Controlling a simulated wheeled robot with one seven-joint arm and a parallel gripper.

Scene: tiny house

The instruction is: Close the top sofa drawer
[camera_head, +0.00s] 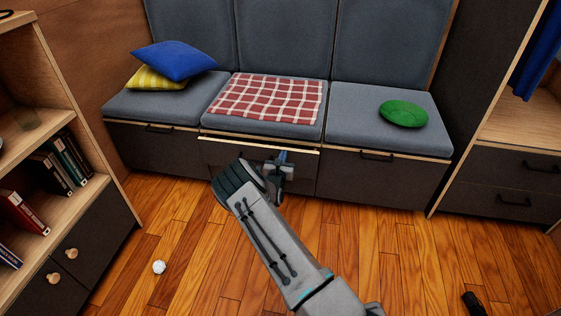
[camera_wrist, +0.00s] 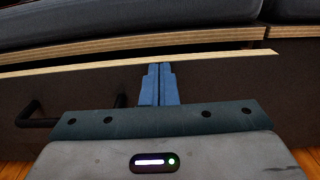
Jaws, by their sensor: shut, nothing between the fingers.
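The middle sofa drawer (camera_head: 222,153) has a dark front with a pale wood top edge and stands slightly out from under the seat. In the wrist view its front (camera_wrist: 225,88) spans the picture, with a gap behind its top edge. A black bar handle (camera_wrist: 36,112) shows at lower left there; in the head view my arm seems to hide it. My gripper (camera_head: 283,156) is at the drawer front, right of the handle. Its blue fingers (camera_wrist: 160,68) are shut and empty, tips just below the top edge. I cannot tell whether they touch the front.
The left sofa drawer (camera_head: 140,142) and right sofa drawer (camera_head: 345,180) look flush. Cushions and a checked blanket (camera_head: 265,98) lie on the seats. A bookshelf (camera_head: 90,130) stands left and a drawer cabinet (camera_head: 500,185) right. A small white ball (camera_head: 158,267) lies on the otherwise mostly clear floor.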

